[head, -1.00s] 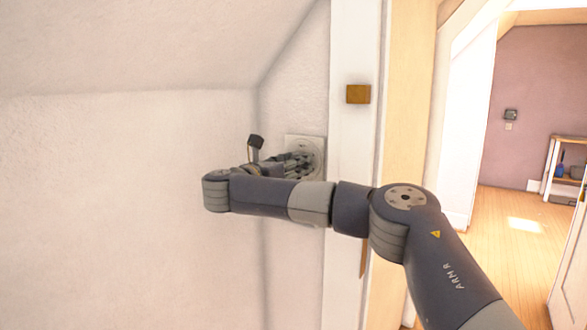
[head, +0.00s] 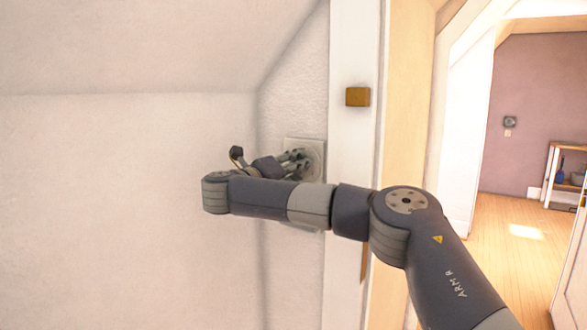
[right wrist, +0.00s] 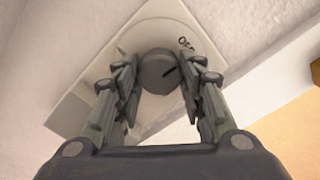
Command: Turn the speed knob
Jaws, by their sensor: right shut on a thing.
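The speed knob (right wrist: 158,73) is a round grey knob with a dark pointer line, in the middle of the right wrist view. It sits on a pale wall plate (right wrist: 72,108) with partly readable "OFF" lettering to its upper right. The pointer line slants towards the upper right. My right gripper (right wrist: 160,88) has its fingers on both sides of the knob, shut on it. In the head view, the right gripper (head: 301,160) is at the wall plate (head: 318,148) and hides the knob. My left gripper is not in view.
A white door frame (head: 354,50) stands just right of the plate, with a small brown block (head: 357,97) on it. A sloped ceiling (head: 150,45) comes down at upper left. Through the doorway are a wooden floor and a shelf (head: 568,150).

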